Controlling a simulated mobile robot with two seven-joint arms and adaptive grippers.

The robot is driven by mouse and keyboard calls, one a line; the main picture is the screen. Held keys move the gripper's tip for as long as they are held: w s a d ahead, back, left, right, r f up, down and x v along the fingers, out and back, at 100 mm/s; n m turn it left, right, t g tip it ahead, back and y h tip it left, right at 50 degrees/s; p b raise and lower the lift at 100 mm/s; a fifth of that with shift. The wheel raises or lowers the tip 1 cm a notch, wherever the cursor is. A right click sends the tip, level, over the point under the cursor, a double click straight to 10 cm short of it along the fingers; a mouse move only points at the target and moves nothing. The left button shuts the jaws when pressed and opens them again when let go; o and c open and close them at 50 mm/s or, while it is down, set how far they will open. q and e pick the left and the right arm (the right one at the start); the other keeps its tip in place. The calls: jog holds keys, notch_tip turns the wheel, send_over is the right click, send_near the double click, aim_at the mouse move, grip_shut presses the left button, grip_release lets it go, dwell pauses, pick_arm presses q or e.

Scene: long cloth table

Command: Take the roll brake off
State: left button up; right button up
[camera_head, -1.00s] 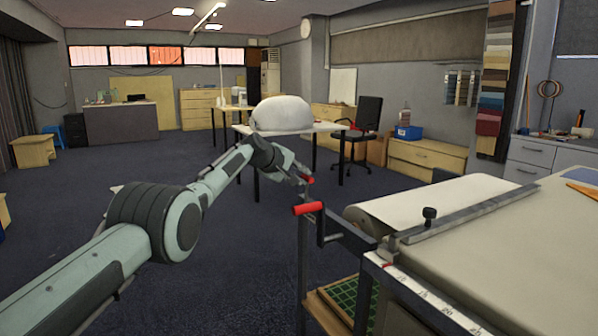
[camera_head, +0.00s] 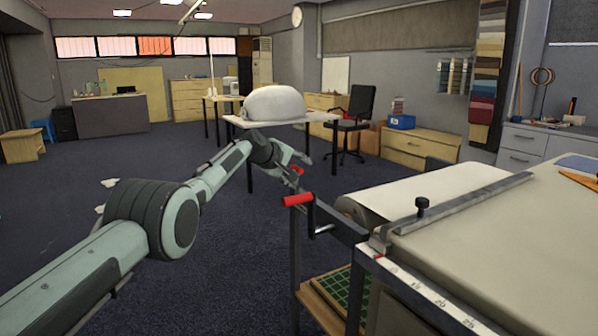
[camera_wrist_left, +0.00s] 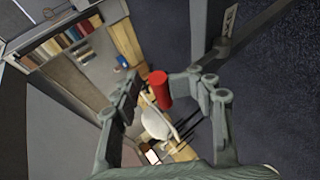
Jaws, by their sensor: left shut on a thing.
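The roll brake appears to be the small red-ended lever (camera_head: 297,170) at the far end of the cloth table's roll, partly hidden by my left gripper (camera_head: 293,160). My left gripper is at this red end and shut on it. In the left wrist view a red cylinder (camera_wrist_left: 159,90) shows between the fingers of my left gripper (camera_wrist_left: 165,92); the exact contact is hard to see. A nearer red crank grip (camera_head: 298,199) on a dark crank arm sticks out below it. The white cloth roll (camera_head: 425,190) lies along the table's end. My right gripper is not in view.
The long cloth table (camera_head: 510,250) fills the right, with a metal rail (camera_head: 460,211) and black knob (camera_head: 422,206) across its end. A ruled edge (camera_head: 430,300) runs along its side. A lower shelf holds a green mat (camera_head: 345,291). Open floor lies left.

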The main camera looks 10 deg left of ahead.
pick_arm(q)
jog(key=shift+w+a+r, duration=0.1)
jog(key=shift+r, duration=0.3)
jog(key=shift+a+r, duration=0.25)
jog(key=shift+a, duration=0.3)
jog(key=shift+s+a+r, duration=0.1)
jog(key=shift+s, duration=0.55)
jog(key=shift+s+d+f+v, duration=0.1)
jog(key=shift+v, duration=0.8)
jog(key=shift+s+d+f+v, duration=0.1)
jog(key=shift+v, duration=0.75)
jog(key=shift+s+d+v, duration=0.1)
jog(key=shift+v, duration=0.8)
jog(key=shift+f, duration=0.1)
jog(key=shift+a, duration=0.1)
